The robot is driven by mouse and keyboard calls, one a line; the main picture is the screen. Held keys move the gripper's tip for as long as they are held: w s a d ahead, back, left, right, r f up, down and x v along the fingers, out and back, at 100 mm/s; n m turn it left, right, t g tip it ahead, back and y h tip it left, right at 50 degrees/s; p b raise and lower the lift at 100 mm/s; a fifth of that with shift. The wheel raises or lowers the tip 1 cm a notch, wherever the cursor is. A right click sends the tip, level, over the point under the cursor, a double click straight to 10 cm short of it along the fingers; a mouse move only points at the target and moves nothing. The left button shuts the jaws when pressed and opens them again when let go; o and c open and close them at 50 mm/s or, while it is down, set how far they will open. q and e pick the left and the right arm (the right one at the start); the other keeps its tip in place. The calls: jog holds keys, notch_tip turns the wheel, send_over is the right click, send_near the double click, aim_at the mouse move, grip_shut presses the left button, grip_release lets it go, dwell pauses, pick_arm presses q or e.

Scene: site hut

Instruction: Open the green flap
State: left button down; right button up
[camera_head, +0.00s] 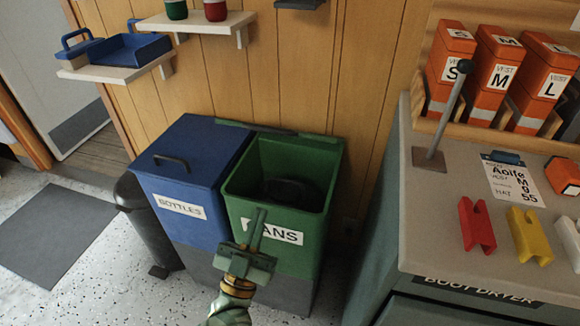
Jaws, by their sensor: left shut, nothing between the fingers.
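The green bin (235,190) labelled CANS stands open at the top, and I can see down into its dark inside. A thin dark green strip (255,127) runs along its back edge by the wall; it looks like the green flap seen nearly edge-on, raised. A dark shape lies inside the bin, too dim to make out. My left gripper (259,213) is shut and empty, in front of the bin's front wall, and hides the first letter of the label. I cannot tell whether it touches the bin. My right gripper is out of view.
The blue bottles bin (205,150), with its lid down, adjoins on the left, and a dark cylindrical bin (135,210) stands beyond it. The grey counter (430,215) with boot dryer is close on the right. Shelves (195,22) hang above.

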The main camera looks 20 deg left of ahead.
pick_arm(q)
jog(key=a+r+n+y, duration=0.1)
jog(key=n, duration=0.1)
jog(key=t+y+b, duration=0.1)
jog(key=b, duration=0.1)
send_near(288, 131)
jog(key=w+a+r, duration=0.4)
jog(key=w, duration=0.1)
jog(key=shift+s+d+f, duration=0.1)
jog(key=shift+d, duration=0.05)
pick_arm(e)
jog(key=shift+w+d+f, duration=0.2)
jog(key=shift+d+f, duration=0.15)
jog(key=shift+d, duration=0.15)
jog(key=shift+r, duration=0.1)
